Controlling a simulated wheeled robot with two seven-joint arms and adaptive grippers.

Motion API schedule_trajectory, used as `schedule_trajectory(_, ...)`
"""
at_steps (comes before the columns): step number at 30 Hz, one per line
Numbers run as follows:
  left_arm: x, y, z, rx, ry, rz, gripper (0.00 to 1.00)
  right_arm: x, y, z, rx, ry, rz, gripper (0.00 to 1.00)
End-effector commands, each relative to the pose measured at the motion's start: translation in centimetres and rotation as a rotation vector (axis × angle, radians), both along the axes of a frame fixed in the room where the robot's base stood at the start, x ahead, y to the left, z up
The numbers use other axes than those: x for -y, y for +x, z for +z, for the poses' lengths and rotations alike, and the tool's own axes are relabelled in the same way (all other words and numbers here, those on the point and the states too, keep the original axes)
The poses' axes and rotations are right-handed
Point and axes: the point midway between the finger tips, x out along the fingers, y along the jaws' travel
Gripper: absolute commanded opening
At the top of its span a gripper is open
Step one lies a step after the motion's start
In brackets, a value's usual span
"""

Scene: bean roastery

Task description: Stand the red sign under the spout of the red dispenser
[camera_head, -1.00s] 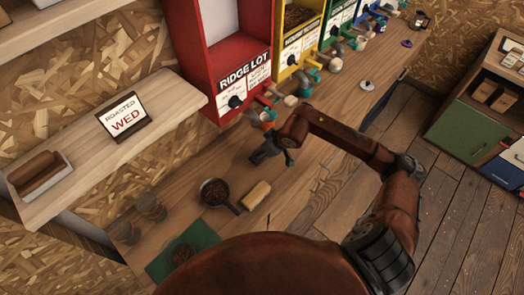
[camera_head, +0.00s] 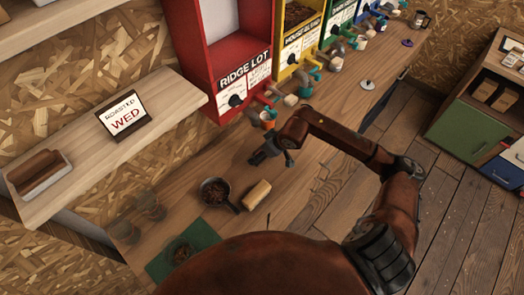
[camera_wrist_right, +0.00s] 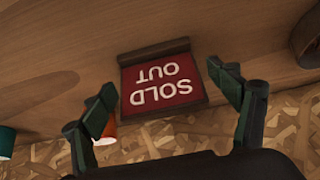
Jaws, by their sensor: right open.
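The red "SOLD OUT" sign (camera_wrist_right: 162,82) with a dark wooden base shows in the right wrist view, on the wood counter, its lettering upside down in the picture. My right gripper (camera_wrist_right: 170,108) is open, with one finger on each side of the sign; I cannot tell whether they touch it. In the head view my right gripper (camera_head: 266,155) is low over the counter in front of the red dispenser (camera_head: 228,72), and I cannot make out the sign there. The dispenser's spout (camera_head: 272,92) is at its lower right. My left gripper is not in view.
An orange cup (camera_head: 268,119) stands near the red dispenser. A pan of beans (camera_head: 214,191), a tan block (camera_head: 256,194) and a green mat (camera_head: 208,236) lie nearer. The yellow dispenser (camera_head: 300,40) stands beside the red one. A "ROASTED WED" sign (camera_head: 124,113) stands on the left shelf.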

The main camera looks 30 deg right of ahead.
Motion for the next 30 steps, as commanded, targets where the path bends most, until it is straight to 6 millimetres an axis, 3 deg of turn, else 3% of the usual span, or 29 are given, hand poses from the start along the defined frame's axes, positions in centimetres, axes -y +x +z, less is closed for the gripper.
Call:
schedule_trajectory(7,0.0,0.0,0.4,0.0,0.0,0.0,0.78,0.2,-0.2,1.0,0.003,-0.003,0.0,0.82)
schedule_trajectory(21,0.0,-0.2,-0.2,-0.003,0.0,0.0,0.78,1.7,-4.7,8.9,0.001,-0.004,0.0,0.82)
schedule_trajectory(30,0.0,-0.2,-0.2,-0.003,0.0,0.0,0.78,2.0,-5.7,10.7,0.0,0.0,0.0,0.82)
